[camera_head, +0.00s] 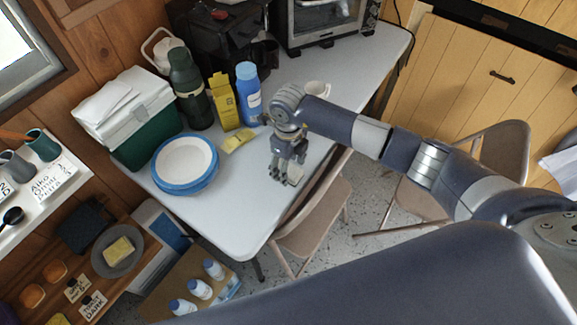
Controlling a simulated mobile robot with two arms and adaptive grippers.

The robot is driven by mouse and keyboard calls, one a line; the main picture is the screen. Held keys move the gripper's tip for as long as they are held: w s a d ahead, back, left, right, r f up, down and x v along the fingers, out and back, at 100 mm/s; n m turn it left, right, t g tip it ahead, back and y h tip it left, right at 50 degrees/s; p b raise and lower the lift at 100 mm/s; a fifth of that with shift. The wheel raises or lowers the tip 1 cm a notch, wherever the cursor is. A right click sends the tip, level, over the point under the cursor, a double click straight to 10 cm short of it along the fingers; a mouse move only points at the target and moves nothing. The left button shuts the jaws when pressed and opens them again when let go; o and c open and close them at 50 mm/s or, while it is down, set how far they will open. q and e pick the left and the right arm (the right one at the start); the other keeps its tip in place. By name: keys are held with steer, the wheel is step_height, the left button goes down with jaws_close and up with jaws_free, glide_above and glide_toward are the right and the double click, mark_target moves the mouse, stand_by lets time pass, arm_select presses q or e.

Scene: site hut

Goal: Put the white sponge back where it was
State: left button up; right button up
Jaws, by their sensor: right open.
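My right gripper (282,173) is open and points down over the right edge area of the white table (225,205). A small whitish block (296,174) shows just beside and behind its fingers; it looks like the white sponge, but the gripper hides part of it. I cannot tell whether the fingers touch it. My left gripper is not in view.
The table's front is clear.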

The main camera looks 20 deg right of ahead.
mark_target(289, 169)
step_height(289, 169, up, 11)
steer(key=b, duration=0.1)
